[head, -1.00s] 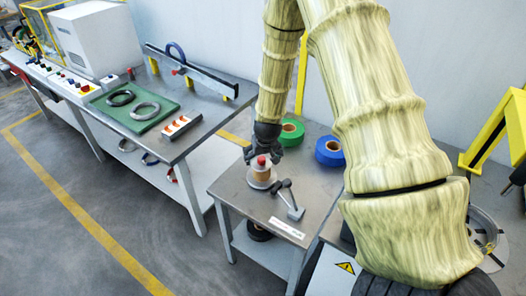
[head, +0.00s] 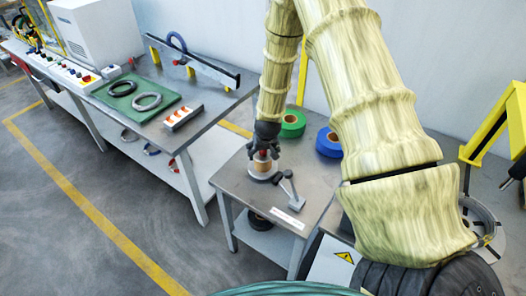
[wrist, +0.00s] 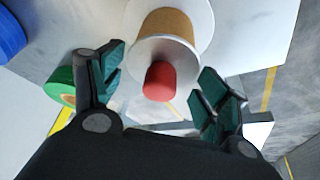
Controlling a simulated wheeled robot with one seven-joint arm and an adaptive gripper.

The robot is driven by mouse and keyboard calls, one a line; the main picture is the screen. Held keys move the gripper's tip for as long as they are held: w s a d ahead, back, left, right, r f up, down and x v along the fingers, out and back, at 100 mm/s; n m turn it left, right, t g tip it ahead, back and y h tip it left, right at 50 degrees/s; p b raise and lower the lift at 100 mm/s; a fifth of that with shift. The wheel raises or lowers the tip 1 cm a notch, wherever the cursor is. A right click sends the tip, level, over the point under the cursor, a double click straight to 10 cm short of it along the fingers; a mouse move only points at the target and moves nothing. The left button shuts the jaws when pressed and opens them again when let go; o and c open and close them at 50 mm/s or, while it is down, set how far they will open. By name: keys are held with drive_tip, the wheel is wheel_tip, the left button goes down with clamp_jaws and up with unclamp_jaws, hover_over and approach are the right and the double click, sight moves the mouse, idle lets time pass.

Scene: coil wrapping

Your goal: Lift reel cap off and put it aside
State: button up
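The reel (wrist: 168,26) on the small grey table has a tan core between pale flanges. The reel cap (wrist: 160,82) shows its red knob standing out from the near flange in the wrist view. In the head view the reel (head: 263,167) is upright, its top mostly covered by my fingers. My gripper (wrist: 160,76) is open, with green-padded fingers on either side of the red knob and a gap to each. My gripper (head: 266,140) also shows directly above the reel in the head view.
A small lever stand (head: 290,192) sits close beside the reel. A green roll (head: 292,124) and a blue roll (head: 329,143) lie behind it. The workbench at left holds a green mat (head: 120,110) with rings and an orange-and-white block (head: 183,117). The small table's front left is bare.

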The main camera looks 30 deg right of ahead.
drive_tip(key=c, duration=0.5)
drive_tip(key=shift+r, duration=0.15)
drive_tip(key=shift+r+p, duration=1.5)
drive_tip(key=shift+r, duration=0.55)
